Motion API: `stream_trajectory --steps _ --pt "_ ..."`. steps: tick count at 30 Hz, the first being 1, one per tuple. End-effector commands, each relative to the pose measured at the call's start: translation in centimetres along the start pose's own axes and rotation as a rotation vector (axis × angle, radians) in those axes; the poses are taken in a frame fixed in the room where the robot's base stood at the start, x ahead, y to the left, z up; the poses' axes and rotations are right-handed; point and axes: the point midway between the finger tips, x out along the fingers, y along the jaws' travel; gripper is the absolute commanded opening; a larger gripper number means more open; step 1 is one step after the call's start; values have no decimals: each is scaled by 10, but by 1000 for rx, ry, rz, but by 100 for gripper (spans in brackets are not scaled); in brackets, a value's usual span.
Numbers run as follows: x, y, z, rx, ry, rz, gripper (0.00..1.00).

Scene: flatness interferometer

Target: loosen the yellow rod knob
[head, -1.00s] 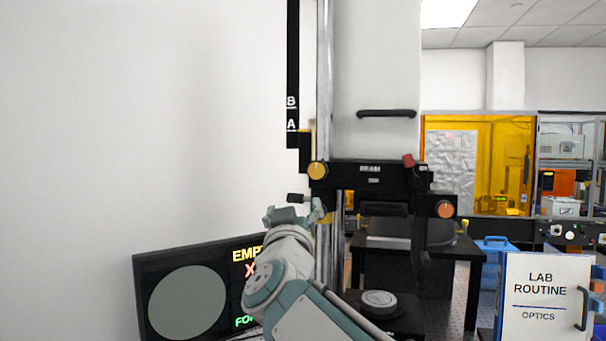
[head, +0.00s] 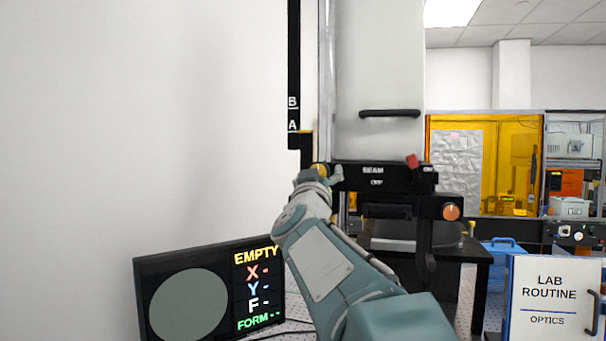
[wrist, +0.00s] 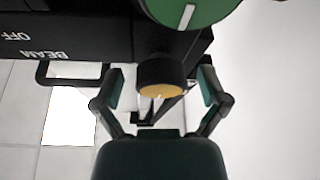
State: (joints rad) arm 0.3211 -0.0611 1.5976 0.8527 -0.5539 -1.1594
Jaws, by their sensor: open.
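The yellow rod knob (wrist: 158,92), a black cylinder with a yellow end face, sits between the fingers of my gripper (wrist: 158,86) in the wrist view. My gripper is open, with a finger on each side and a gap between each finger and the knob. In the head view, my gripper (head: 325,175) is up at the left end of the black beam carriage (head: 385,176), against the metal column. It partly covers the yellow knob (head: 319,169) there.
A green dial with a white mark (wrist: 192,14) is close beyond the knob. An orange knob (head: 451,212) and a red part (head: 412,161) are on the carriage's right side. A monitor reading EMPTY (head: 208,292) stands at lower left. A black handle (head: 390,113) is above.

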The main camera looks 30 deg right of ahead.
Motion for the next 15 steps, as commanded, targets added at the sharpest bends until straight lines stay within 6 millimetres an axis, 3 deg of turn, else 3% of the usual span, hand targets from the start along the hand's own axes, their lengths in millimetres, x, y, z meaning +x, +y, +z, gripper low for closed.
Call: stream_trajectory --steps 8,9,14,15 --pt "2 0 0 0 1 -1 93" --pt "2 0 0 0 1 -1 89" --pt "2 -1 0 0 0 -1 17" --pt "2 -1 0 0 0 -2 11"
